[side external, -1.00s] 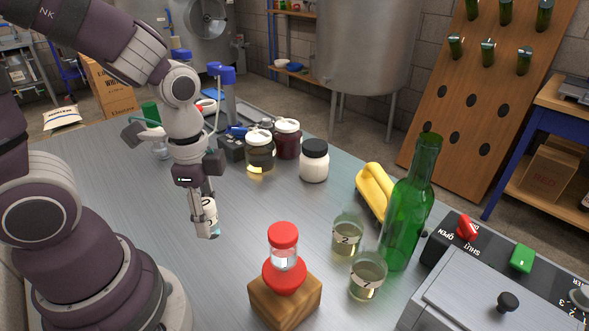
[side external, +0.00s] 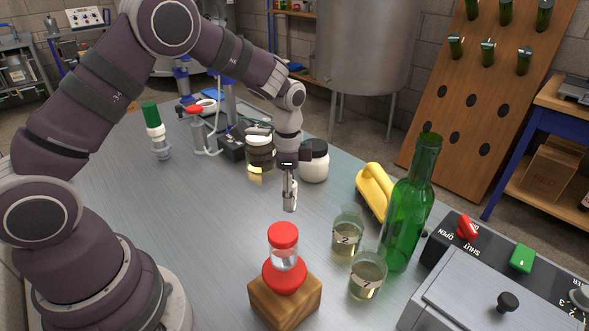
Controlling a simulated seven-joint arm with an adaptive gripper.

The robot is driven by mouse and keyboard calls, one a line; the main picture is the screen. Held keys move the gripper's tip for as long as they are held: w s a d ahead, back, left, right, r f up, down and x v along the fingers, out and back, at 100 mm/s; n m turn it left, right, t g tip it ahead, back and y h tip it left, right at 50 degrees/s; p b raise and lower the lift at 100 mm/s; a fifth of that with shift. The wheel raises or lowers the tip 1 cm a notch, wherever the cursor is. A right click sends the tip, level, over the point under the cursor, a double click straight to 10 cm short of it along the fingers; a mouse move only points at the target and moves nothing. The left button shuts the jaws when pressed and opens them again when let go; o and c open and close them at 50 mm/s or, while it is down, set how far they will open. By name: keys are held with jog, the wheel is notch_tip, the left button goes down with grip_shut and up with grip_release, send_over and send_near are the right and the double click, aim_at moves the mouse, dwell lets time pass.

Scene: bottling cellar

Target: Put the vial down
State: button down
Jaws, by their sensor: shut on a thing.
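My gripper (side external: 290,204) points down above the middle of the grey metal table (side external: 215,225), behind the red-capped glass piece in this view. Its fingers are shut on the vial (side external: 289,190), which is small and pale. The fingers and the viewing angle hide most of the vial, so its label and contents cannot be read here. The vial looks upright and held above the table, though the exact gap below it is hard to judge.
A red-capped glass piece (side external: 284,258) stands on a wooden block (side external: 285,300) in front. Numbered glasses (side external: 347,239) (side external: 368,283), a green bottle (side external: 408,215) and a yellow object (side external: 375,187) stand to the right. Jars (side external: 314,165) stand behind.

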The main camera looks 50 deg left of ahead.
jog(key=shift+w+f, duration=0.15)
jog(key=shift+f, duration=0.75)
jog(key=shift+w+f, duration=0.1)
jog(key=shift+f, duration=0.75)
jog(key=shift+f, duration=0.15)
jog(key=c, duration=0.9)
grip_release()
jog(key=shift+o, duration=0.2)
